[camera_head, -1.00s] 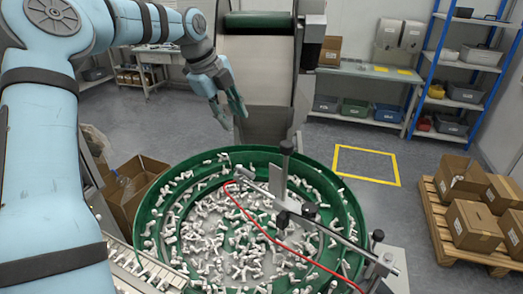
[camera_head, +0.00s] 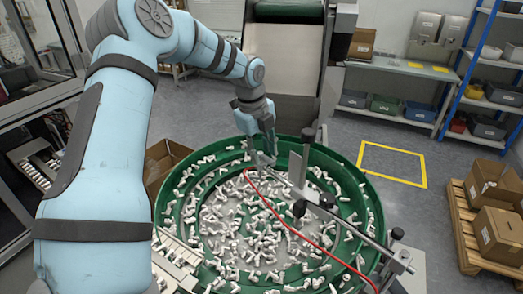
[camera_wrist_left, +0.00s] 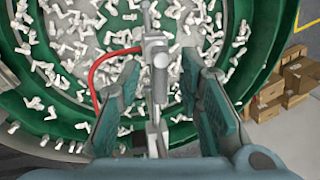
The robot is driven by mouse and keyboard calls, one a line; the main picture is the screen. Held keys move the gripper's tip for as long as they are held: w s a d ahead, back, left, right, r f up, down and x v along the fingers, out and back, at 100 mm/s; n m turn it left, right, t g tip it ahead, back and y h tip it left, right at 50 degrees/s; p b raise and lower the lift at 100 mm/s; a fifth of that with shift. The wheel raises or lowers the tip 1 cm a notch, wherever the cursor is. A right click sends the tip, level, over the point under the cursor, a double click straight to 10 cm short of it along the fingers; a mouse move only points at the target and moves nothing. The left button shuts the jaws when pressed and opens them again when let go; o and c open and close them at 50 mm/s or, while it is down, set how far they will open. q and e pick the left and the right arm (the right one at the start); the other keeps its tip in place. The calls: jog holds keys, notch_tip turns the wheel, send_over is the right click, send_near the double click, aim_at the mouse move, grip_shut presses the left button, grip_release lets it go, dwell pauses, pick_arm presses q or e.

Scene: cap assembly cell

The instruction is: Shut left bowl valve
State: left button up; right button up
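The green bowl (camera_head: 168,212) is full of small white parts. A metal fitting with a red hose (camera_head: 292,228) stands over the bowl; in the left wrist view the fitting (camera_wrist_left: 157,52) lies between my finger pads, and the hose curves away to its left. I cannot tell which piece of it is the valve handle. My left gripper (camera_head: 263,158) is over the bowl's far rim, fingers pointing down. In the left wrist view its fingers (camera_wrist_left: 160,98) are apart, on either side of the fitting, with no clear contact. My right gripper is not in view.
A dark post with a clamp and crossbar (camera_head: 327,200) stands close to the right of my left gripper. A chute (camera_head: 283,60) rises behind the bowl. Cardboard boxes (camera_head: 497,232) sit on a pallet at right. The floor inside the yellow outline (camera_head: 392,163) is clear.

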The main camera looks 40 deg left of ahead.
pick_arm(q)
jog(key=shift+s+a, duration=0.1)
jog(key=shift+a, duration=0.2)
jog(key=c, duration=0.5)
jog(key=shift+a+f, duration=0.1)
grip_shut()
